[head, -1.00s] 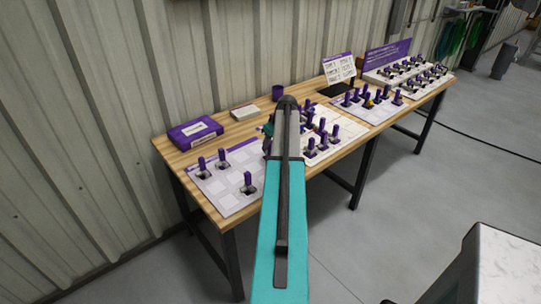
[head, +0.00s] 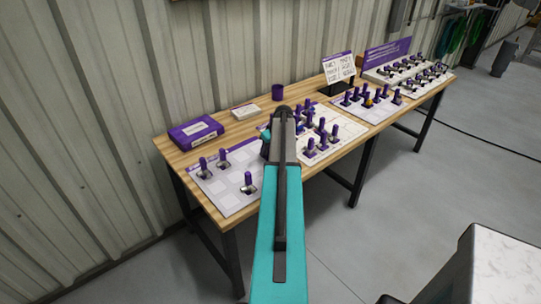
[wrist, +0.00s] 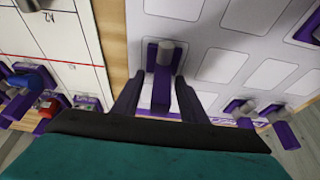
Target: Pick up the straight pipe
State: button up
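In the wrist view, a small grey cylindrical piece (wrist: 167,50) with purple parts sits on a white card with blank squares (wrist: 222,62). It may be the straight pipe, but I cannot tell for sure. My gripper (wrist: 157,88) is open, with one dark finger on each side of this piece. I cannot tell whether the fingers touch it. In the head view, my arm hides the gripper and this piece. The card shows there as the leftmost one (head: 228,203) on the workbench.
The wooden workbench (head: 180,152) stands against a corrugated wall. Two similar pieces (wrist: 240,107) (wrist: 278,116) stand right of my gripper. Another card with blue and red parts (wrist: 60,40) lies left. A purple box (head: 196,132) and a purple cup (head: 278,92) stand at the back.

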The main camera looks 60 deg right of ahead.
grip_shut()
jog(key=shift+r, duration=0.1)
dwell(0.3)
jog(key=shift+r+b, duration=0.9)
jog(key=shift+r, duration=0.5)
jog(key=shift+s+a+r, duration=0.1)
jog(key=shift+s+r, duration=0.05)
jog(key=shift+r, duration=0.1)
jog(key=s+a+b, duration=0.1)
jog(key=s+a, duration=0.1)
jog(key=s, duration=0.2)
jog(key=s+a+r+b, duration=0.1)
jog(key=s+a+b, duration=0.1)
jog(key=s, duration=0.3)
jog(key=s+a+b, duration=0.1)
jog(key=s, duration=0.4)
jog(key=shift+s+a+r+b, duration=0.25)
jog(key=shift+a+r+b, duration=0.05)
jog(key=shift+a, duration=0.1)
